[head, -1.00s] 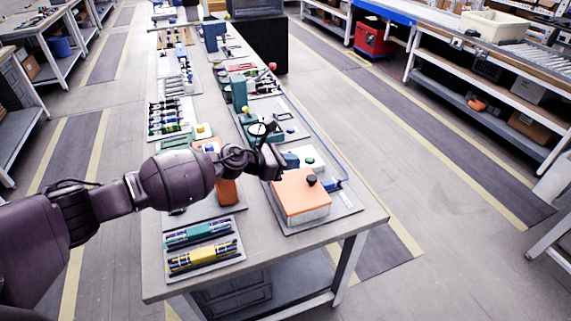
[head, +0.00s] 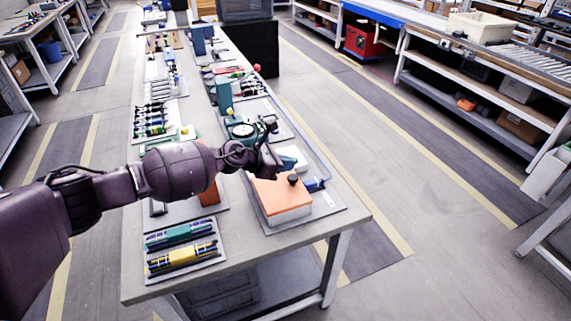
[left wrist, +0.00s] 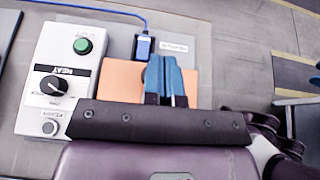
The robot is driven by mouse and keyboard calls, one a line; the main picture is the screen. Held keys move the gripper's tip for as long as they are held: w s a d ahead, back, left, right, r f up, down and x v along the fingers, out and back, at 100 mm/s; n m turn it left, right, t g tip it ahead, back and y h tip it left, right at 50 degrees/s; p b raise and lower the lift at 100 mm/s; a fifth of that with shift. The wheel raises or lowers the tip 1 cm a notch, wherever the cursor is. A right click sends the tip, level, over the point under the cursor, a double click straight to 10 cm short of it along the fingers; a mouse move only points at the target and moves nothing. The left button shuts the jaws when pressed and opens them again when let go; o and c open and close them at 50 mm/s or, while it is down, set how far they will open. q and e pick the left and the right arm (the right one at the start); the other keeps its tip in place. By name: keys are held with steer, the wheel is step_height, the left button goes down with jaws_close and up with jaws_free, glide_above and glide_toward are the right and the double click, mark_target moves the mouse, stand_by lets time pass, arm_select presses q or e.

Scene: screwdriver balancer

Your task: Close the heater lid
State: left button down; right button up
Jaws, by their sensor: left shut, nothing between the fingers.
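The heater is a box with an orange lid (head: 280,198) and a black knob on top. It stands near the table's front right corner, and the lid looks flat on the pale body. My left gripper (head: 277,171) is just behind the box, near the lid's rear edge. In the left wrist view the blue fingers (left wrist: 166,82) are together and empty. They cover part of the orange lid (left wrist: 122,78); whether they touch it is unclear. A white control box (left wrist: 68,75) with a green button and a black HEAT dial is beside it. My right gripper is not shown.
Two racks of green (head: 180,235) and yellow (head: 182,256) pieces lie at the table's front left. Several tools and fixtures line the table farther back. A blue cable (left wrist: 100,8) runs to a plug behind the heater. The floor to the right is clear.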

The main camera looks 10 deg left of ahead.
mark_target(296, 176)
arm_select(q)
steer(key=shift+w+d+f+b, duration=0.3)
steer(key=shift+d+f+b, duration=0.15)
steer(key=shift+f, duration=0.15)
steer(key=shift+w+d+f+b, duration=0.25)
steer(key=shift+d+f+b, duration=0.15)
steer(key=shift+f, duration=0.2)
steer(key=shift+w+d+f+b, duration=0.2)
steer(key=shift+f+b, duration=0.1)
steer(key=shift+f, duration=0.1)
steer(key=shift+w+d+f+b, duration=0.15)
steer(key=shift+d+f+b, duration=0.1)
steer(key=shift+f+b, duration=0.05)
